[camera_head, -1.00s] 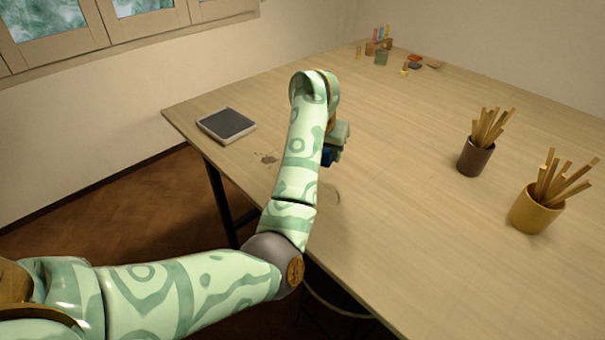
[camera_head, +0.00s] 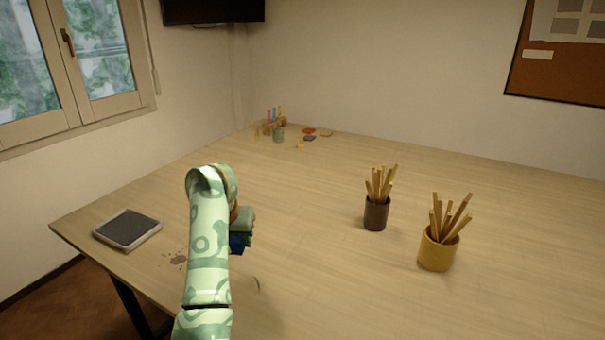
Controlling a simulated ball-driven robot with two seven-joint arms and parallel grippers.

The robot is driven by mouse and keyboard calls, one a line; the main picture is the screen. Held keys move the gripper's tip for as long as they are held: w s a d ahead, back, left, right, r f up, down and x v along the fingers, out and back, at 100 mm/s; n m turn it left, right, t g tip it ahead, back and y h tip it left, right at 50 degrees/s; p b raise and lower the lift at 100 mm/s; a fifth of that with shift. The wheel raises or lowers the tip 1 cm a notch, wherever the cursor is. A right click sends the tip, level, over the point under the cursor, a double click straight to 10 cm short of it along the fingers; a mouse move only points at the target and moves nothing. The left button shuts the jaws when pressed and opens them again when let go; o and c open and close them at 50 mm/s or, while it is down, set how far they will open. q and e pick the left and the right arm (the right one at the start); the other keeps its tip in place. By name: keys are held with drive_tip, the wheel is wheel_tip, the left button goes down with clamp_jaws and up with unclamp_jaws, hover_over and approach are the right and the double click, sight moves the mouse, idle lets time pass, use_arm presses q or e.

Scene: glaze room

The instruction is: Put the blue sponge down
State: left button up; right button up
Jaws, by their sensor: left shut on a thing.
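The blue sponge (camera_head: 237,243) shows as a small dark blue patch under my left gripper (camera_head: 241,230), above or at the wooden table (camera_head: 310,250). Most of the sponge is hidden by the gripper and my left arm. The gripper is shut on it. I cannot tell whether the sponge touches the tabletop. My right gripper is not in view.
A dark cup (camera_head: 376,215) and a yellow cup (camera_head: 437,252) hold wooden sticks at right. Small coloured items (camera_head: 277,127) stand at the far corner. The table's middle is clear.

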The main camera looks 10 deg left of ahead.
use_arm(q)
drive_tip(key=s+d+r+n, duration=0.1)
drive_tip(key=s+d+r, duration=0.15)
drive_tip(key=r, duration=0.35)
drive_tip(key=s+d+r, duration=0.2)
drive_tip(key=s+r, duration=0.1)
drive_tip(key=r, duration=0.2)
drive_tip(key=s+a+f+m, duration=0.1)
drive_tip(key=s+a+f, duration=0.1)
drive_tip(key=s+f, duration=0.5)
drive_tip(key=shift+s+a+f+m, duration=0.25)
drive_tip(key=shift+s+m, duration=0.15)
drive_tip(key=shift+s, duration=2.25)
